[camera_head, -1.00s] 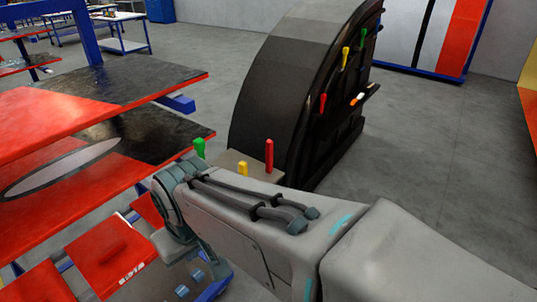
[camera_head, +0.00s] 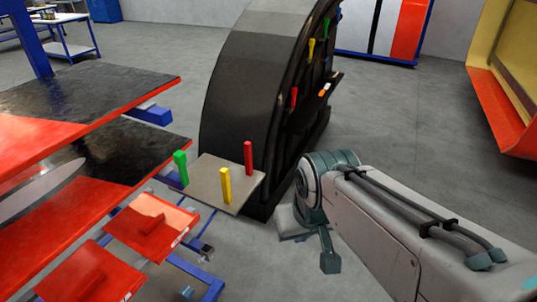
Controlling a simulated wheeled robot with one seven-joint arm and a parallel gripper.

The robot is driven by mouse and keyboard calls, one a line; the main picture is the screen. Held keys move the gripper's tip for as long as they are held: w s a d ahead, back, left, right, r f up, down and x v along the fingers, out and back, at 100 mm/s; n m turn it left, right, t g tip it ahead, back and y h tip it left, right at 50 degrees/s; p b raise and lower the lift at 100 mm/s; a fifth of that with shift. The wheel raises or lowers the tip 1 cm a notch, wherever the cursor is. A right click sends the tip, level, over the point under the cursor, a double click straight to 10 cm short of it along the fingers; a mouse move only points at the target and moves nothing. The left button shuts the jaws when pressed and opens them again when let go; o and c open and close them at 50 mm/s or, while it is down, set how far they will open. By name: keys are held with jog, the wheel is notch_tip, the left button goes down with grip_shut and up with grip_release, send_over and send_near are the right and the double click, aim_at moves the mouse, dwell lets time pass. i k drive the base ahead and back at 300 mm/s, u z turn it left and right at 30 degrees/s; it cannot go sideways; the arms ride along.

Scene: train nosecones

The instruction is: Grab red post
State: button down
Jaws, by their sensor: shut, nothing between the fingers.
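The red post (camera_head: 248,158) stands upright on a small grey-beige plate (camera_head: 203,190) beside the large black curved piece. My gripper (camera_head: 330,262) hangs below the wrist of my arm, to the right of the plate and lower in the picture. It is shut and empty, and apart from the red post. Part of it is hidden behind my arm.
The black curved piece (camera_head: 236,105) stands behind the plate and carries more coloured posts on its right side. Red-and-black shelves (camera_head: 60,130) and red trays (camera_head: 150,225) are at left. Grey floor at right is open, before an orange-and-yellow structure (camera_head: 505,110).

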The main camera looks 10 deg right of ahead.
aim_at(247, 145)
jog(key=z, duration=0.5)
jog(key=i, duration=0.65)
jog(key=z, duration=0.6)
jog(key=i, duration=1)
jog(key=u, duration=0.85)
jog(key=i, duration=0.75)
jog(key=u, duration=0.75)
